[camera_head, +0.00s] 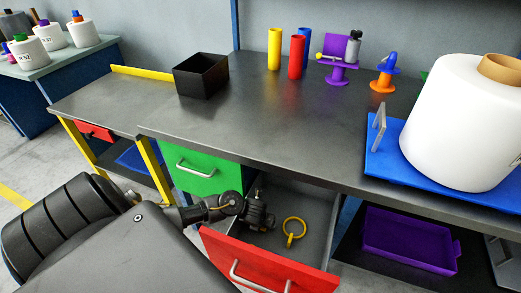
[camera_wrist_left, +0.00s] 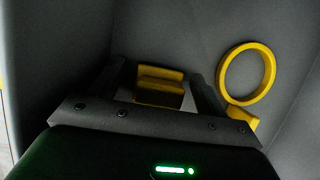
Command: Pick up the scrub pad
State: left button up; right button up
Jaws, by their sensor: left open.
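A yellow block (camera_wrist_left: 160,86), which looks like the scrub pad, lies in the open red-fronted drawer (camera_head: 262,262). In the left wrist view it shows between the fingers of my left gripper (camera_wrist_left: 157,80). The gripper is open, and I cannot tell whether the fingers touch the block. In the head view my left gripper (camera_head: 263,218) reaches down into the drawer. The block is hidden there behind the gripper and arm. My right gripper is not in view.

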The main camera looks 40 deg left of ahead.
pick_arm(q)
jog(key=shift+f, duration=0.1)
jog(key=c, duration=1)
jog(key=shift+c, duration=0.2)
